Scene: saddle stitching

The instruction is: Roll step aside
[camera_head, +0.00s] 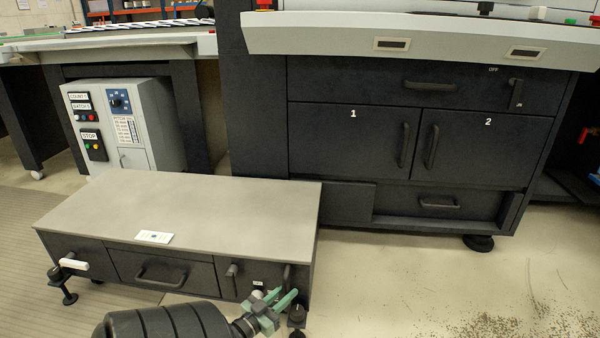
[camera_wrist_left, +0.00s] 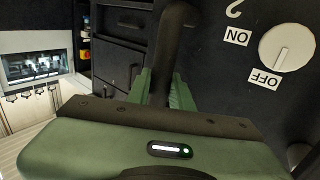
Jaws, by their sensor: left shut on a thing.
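The step (camera_head: 190,208) is a low dark unit with a flat grey top, standing in front of the large dark machine. Its front has drawers and doors with dark handles. My left gripper (camera_head: 287,293), with green fingers, is at the right end of the step's front. It is shut on a dark upright handle (camera_head: 287,276) there. In the left wrist view that handle (camera_wrist_left: 172,50) runs up between the two green fingers (camera_wrist_left: 161,88). My right gripper is in neither view.
The machine's cabinet (camera_head: 410,140) stands directly behind the step's right end. A grey control box (camera_head: 150,130) stands behind its left end. A pale knob (camera_wrist_left: 287,47) with ON and OFF labels shows in the wrist view.

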